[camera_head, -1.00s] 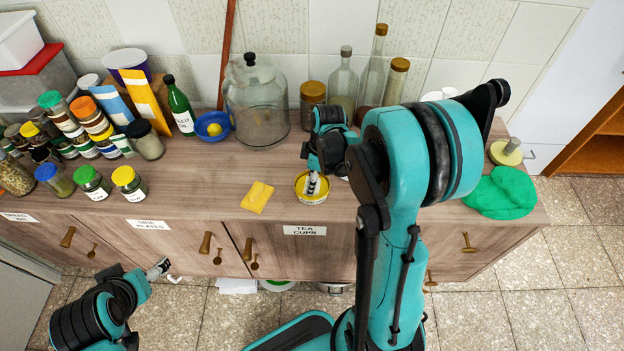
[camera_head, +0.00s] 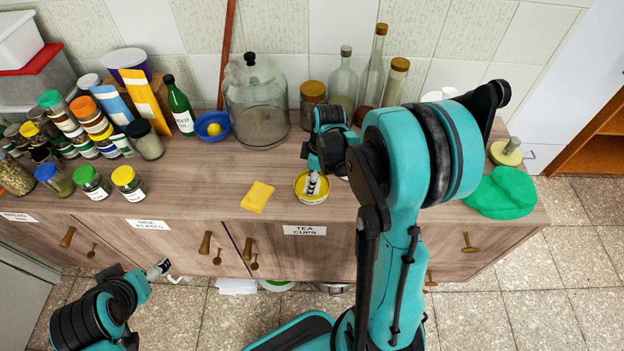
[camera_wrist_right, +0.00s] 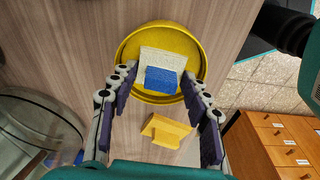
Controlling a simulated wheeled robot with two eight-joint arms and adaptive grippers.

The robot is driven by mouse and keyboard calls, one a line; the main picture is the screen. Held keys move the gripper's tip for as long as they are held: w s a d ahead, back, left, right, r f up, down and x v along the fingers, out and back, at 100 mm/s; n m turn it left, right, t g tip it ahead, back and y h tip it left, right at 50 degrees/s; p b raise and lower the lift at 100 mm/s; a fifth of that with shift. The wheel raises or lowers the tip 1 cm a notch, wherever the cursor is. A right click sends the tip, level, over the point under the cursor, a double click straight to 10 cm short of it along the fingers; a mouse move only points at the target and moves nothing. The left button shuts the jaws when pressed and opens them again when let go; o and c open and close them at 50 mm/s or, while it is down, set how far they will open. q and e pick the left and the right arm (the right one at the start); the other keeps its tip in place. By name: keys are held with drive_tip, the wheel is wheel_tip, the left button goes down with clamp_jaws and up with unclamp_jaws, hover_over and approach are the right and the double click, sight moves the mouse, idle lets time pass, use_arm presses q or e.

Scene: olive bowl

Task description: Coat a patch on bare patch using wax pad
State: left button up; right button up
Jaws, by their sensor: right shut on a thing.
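My right gripper (camera_head: 313,184) points down at the yellow round tin (camera_head: 301,194) near the counter's front. In the right wrist view the right gripper (camera_wrist_right: 159,76) is shut on the wax pad (camera_wrist_right: 162,79), a small block with white and blue parts. The pad is over or in the yellow tin (camera_wrist_right: 133,48); whether it touches the inside I cannot tell. My left gripper (camera_head: 158,269) is low at the left, in front of the cabinet and away from the counter top; its jaws are too small to read. I cannot make out the bare patch.
A yellow piece (camera_head: 257,197) lies left of the tin. A large glass jar (camera_head: 256,105) and bottles (camera_head: 371,80) stand behind. Several spice jars (camera_head: 130,183) crowd the left. A green cloth (camera_head: 502,194) lies at the right end. The counter's front left-middle is clear.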

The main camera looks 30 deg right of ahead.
drive_tip(key=shift+r+p, duration=2.7)
drive_tip(key=shift+r, duration=0.8)
drive_tip(key=shift+f, duration=0.1)
